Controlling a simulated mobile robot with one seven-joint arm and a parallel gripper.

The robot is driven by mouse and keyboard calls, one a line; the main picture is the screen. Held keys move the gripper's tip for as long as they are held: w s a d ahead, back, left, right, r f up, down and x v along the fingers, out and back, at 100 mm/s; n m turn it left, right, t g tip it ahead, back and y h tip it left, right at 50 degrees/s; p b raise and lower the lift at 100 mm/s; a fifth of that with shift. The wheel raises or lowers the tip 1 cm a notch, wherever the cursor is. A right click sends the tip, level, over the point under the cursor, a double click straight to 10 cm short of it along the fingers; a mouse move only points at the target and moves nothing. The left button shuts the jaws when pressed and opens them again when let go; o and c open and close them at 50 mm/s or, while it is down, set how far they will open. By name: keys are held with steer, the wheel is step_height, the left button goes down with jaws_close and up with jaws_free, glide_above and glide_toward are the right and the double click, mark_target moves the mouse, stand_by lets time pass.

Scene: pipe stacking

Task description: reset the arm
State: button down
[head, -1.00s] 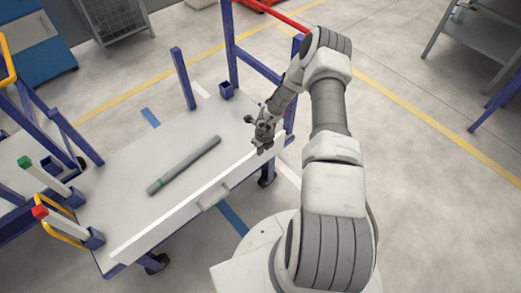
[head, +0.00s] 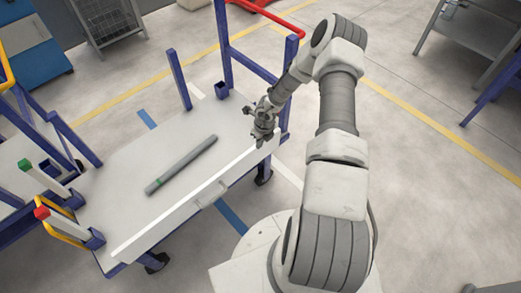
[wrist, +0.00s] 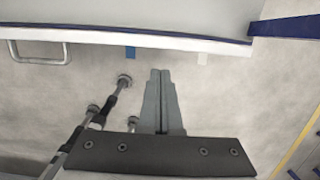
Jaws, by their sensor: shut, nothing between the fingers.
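My arm reaches over the right edge of the white cart. My gripper (head: 262,140) is near the cart's right rim in the head view, small and partly blended with the wrist. In the wrist view my gripper (wrist: 160,72) has its two grey fingers together with nothing between them. They point toward the cart's white side wall (wrist: 130,38), with floor showing around them. A grey pipe (head: 182,165) with a green band lies on the cart top (head: 130,185), left of the gripper and apart from it.
A handle (wrist: 40,50) sticks out of the cart wall. Another cart with green- and red-topped posts (head: 42,212) stands at left. Open floor (head: 440,200) lies to the right.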

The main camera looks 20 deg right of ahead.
steer(key=r, duration=0.2)
steer(key=w+r, duration=0.1)
steer(key=r, duration=0.1)
steer(key=shift+a, duration=0.2)
steer(key=shift+w, duration=0.1)
